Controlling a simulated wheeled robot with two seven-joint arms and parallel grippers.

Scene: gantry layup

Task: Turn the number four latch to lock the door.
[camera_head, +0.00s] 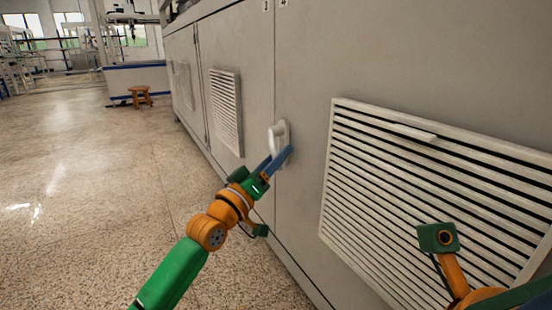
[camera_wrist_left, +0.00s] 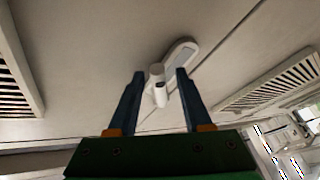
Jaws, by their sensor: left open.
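The white latch (camera_head: 277,136) sits on the grey cabinet door, beside the vertical door seam. It has a rounded oblong plate and a knob-like handle standing out from it. In the left wrist view the latch handle (camera_wrist_left: 157,88) shows between the two blue fingers. My left gripper (camera_head: 281,159) is open at the latch, and one finger partly covers its lower part in the head view. I cannot tell whether either finger touches the handle. My right gripper (camera_head: 438,238) is in front of the right-hand vent, and its fingers are not visible.
The grey cabinet (camera_head: 300,60) fills the right side, with a large louvred vent (camera_head: 440,180) and a smaller vent (camera_head: 226,108) left of the latch. Small number labels (camera_head: 283,4) are at the top.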

